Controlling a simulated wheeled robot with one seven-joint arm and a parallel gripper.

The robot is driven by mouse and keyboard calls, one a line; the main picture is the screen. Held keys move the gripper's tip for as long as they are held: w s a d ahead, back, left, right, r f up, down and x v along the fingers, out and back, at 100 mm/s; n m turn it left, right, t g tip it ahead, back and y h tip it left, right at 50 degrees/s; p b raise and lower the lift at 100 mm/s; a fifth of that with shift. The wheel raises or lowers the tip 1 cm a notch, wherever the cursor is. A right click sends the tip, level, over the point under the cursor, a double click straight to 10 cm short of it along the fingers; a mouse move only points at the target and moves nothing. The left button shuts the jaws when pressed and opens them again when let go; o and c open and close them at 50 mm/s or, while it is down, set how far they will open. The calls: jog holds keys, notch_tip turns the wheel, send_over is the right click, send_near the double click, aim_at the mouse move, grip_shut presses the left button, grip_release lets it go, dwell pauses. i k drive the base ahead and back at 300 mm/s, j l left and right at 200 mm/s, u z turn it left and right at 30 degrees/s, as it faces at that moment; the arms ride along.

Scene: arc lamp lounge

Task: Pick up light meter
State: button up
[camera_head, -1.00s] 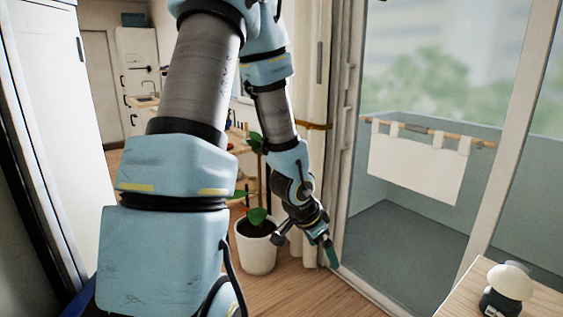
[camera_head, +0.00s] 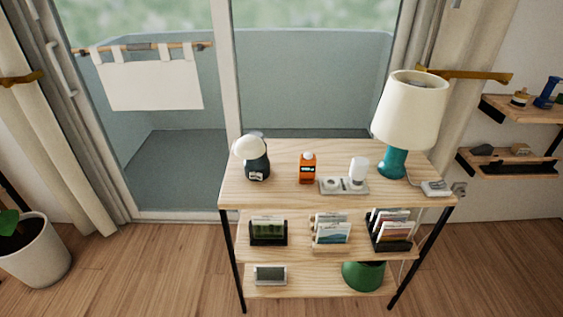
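A small upright orange device (camera_head: 307,170) with a rounded white top and a dark panel on its front stands on the wooden top shelf (camera_head: 280,199). It looks most like the light meter, but it is too small to be sure. To its left stands a dark device (camera_head: 257,169) with a large white rounded head and a pale label. The two are apart. My gripper and arm are not in view.
Right of the orange device is a grey tray (camera_head: 328,188) bearing a white bulb-like item (camera_head: 358,172). A teal-based lamp (camera_head: 393,160) stands at the right. Lower shelves hold card racks (camera_head: 391,240) and a green pot (camera_head: 363,274). A potted plant (camera_head: 36,250) is at the left.

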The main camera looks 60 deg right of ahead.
aim_at(307, 168)
jog(key=k+l+u, duration=0.1)
jog(key=u, duration=0.25)
jog(key=k+l+u, duration=0.1)
jog(key=l+u, duration=0.15)
jog(key=u, duration=0.15)
jog(key=k+l+u, duration=0.15)
jog(key=k+l, duration=0.15)
jog(key=k+l+u, duration=0.2)
jog(key=k, duration=0.3)
jog(key=k+l+u, duration=0.15)
jog(key=k, duration=0.25)
jog(key=k+l, duration=0.25)
jog(key=k, duration=0.25)
jog(key=k+l, duration=0.2)
jog(key=k, duration=0.25)
